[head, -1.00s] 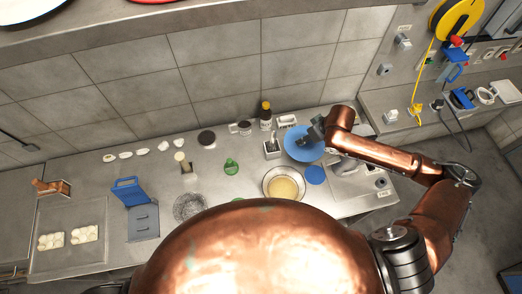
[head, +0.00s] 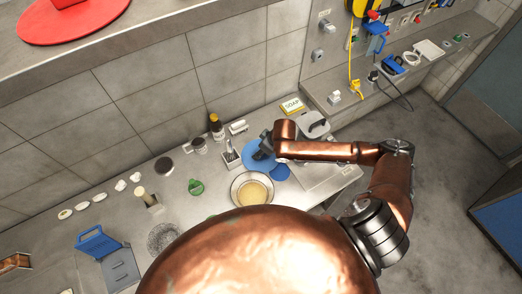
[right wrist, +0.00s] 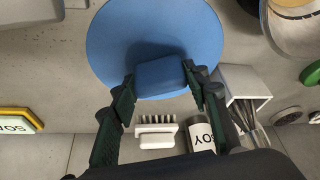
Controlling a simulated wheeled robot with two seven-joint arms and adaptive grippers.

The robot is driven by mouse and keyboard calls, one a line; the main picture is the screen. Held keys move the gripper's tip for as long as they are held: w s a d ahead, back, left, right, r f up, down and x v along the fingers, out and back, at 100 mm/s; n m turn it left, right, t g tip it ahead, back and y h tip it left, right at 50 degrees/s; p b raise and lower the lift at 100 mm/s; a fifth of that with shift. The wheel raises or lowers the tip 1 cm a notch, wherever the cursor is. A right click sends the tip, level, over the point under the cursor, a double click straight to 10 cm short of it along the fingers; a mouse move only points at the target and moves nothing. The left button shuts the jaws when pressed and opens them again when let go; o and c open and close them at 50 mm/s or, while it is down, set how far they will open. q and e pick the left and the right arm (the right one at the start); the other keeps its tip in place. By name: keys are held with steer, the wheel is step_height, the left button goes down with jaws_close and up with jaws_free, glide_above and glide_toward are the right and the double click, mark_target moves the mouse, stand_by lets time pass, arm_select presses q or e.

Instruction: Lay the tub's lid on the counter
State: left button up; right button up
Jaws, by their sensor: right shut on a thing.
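The lid, a blue round disc (head: 254,147) with a blocky blue handle (right wrist: 160,76), is at the back right of the counter (head: 205,215). It also shows in the right wrist view (right wrist: 120,40). My right gripper (head: 268,145) is over it, and in the right wrist view its fingers (right wrist: 160,82) are closed on the two sides of the handle. I cannot tell whether the disc touches the counter or hangs just above it. My left gripper is not in view. I cannot tell which container is the tub.
A grey pan-like thing (head: 312,125) is to the right.

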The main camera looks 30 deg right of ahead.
steer(key=o, duration=1.2)
steer(key=shift+c, duration=0.2)
steer(key=v, duration=1.2)
steer(key=shift+p, duration=0.45)
steer(key=shift+r, duration=0.1)
